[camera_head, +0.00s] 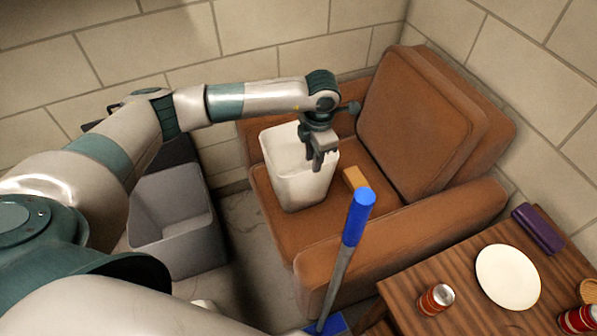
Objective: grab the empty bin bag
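A white, open-topped, bin-shaped thing (290,185), which looks like the bin bag, stands on the seat of the brown armchair (410,232). Its upper opening faces up and no contents show. My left gripper (317,160) points down at its right rim, with the fingers overlapping the rim in the picture. I cannot tell whether the fingers touch it or grip it. A grey bin (172,240) stands on the floor to the left, open at the top; it looks empty. My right gripper is not in view.
A blue-handled stick (350,240) stands upright before the armchair. A small orange block (355,178) shows beside the white thing. At the lower right a wooden table (465,290) holds a plate (508,277), cans (437,298) and a purple case (538,229). Brick walls close the back.

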